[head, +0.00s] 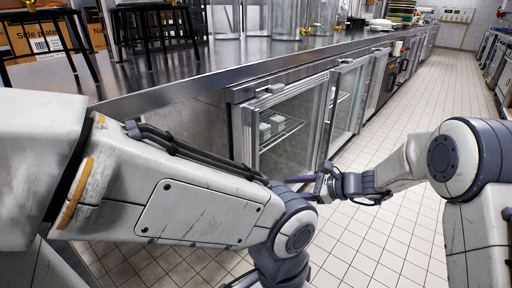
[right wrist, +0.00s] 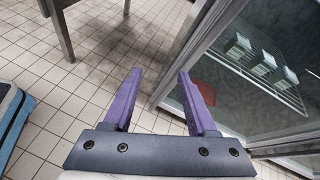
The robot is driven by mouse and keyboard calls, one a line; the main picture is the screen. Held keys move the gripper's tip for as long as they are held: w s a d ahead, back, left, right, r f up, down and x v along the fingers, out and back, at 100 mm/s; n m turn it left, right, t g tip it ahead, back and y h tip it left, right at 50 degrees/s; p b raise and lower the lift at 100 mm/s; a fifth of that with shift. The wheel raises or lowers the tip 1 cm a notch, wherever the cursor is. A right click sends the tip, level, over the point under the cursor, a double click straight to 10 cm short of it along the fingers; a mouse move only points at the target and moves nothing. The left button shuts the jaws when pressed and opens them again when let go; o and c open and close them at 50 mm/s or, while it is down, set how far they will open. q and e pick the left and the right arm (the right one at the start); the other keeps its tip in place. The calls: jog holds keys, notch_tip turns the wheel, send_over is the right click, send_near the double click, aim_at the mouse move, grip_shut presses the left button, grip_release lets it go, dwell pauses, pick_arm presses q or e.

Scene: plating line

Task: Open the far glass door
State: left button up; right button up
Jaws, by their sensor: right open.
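The far glass door (head: 345,108) has a metal frame and sits under the steel counter in the head view, beyond the near glass door (head: 288,130). I cannot tell whether it stands slightly ajar. My right gripper (head: 303,188) is low in front of the doors, fingers toward the left. Contact is not visible. My left gripper is outside the head view.
The steel counter (head: 160,97) runs above the doors, with plates (head: 381,23) toward its far end. Pale containers (right wrist: 252,55) stand on a shelf behind the glass. The tiled aisle (head: 400,125) is clear. A metal leg (right wrist: 60,32) stands on the floor.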

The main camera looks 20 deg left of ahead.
aim_at(257, 146)
jog(key=w+a+r+m+t+y+b, duration=0.1)
jog(key=w+a, duration=0.2)
jog(key=a, duration=0.1)
jog(key=w+a+r+m+t+y, duration=0.1)
jog(key=w+a+r+m, duration=0.1)
jog(key=w+a, duration=0.2)
jog(key=w+a+r+m+t+y+b, duration=0.1)
jog(key=w+a+m+t+y, duration=0.1)
jog(key=w+a, duration=0.2)
jog(key=shift+w+a+r+b, duration=0.1)
jog(key=shift+a+r+b, duration=0.1)
jog(key=shift+a, duration=0.35)
jog(key=shift+a+r+b, duration=0.15)
jog(key=shift+a, duration=0.4)
jog(key=shift+w+a, duration=0.2)
jog(key=shift+a, duration=0.25)
grip_shut()
